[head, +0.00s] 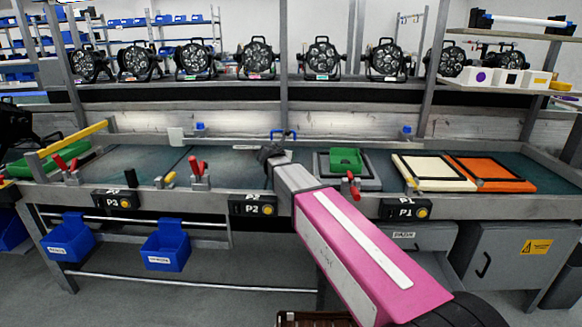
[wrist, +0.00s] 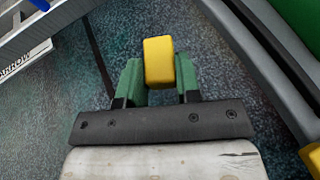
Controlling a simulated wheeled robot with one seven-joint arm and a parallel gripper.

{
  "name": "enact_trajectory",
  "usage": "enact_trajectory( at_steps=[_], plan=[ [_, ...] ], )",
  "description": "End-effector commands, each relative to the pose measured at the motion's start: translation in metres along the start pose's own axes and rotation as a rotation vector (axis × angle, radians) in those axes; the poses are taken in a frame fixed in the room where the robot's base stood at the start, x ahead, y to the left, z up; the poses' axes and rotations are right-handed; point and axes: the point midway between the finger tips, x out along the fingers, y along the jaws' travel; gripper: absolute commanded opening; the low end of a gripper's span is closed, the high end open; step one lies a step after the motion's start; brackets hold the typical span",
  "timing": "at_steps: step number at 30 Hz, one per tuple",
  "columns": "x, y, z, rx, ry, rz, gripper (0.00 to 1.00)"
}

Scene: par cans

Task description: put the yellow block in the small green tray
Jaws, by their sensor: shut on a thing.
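The yellow block (wrist: 158,55) is held between the green fingers of my gripper (wrist: 158,70) in the wrist view and sticks out past their tips. In the head view my gripper (head: 268,153) is over the teal bench top, left of the small green tray; the block cannot be made out there. The small green tray (head: 346,160) sits on a grey framed panel at the middle of the bench. In the wrist view a green edge, apparently the tray (wrist: 297,18), shows at the top right, apart from the block.
A grey frame edge (wrist: 262,60) lies between the block and the green edge. A cream panel (head: 433,172) and an orange panel (head: 490,173) lie farther right. Red-handled clamps (head: 199,172) stand along the bench's front. The bench top left of my gripper is mostly clear.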

Motion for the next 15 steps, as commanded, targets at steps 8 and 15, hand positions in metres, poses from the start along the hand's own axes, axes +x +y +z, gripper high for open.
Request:
enact_trajectory(
  at_steps=[8,15],
  plan=[
    [0.019,-0.005,-0.005,0.000,-0.001,0.000,0.08],
    [0.029,-0.005,-0.032,0.000,0.001,-0.001,0.08]
  ],
)
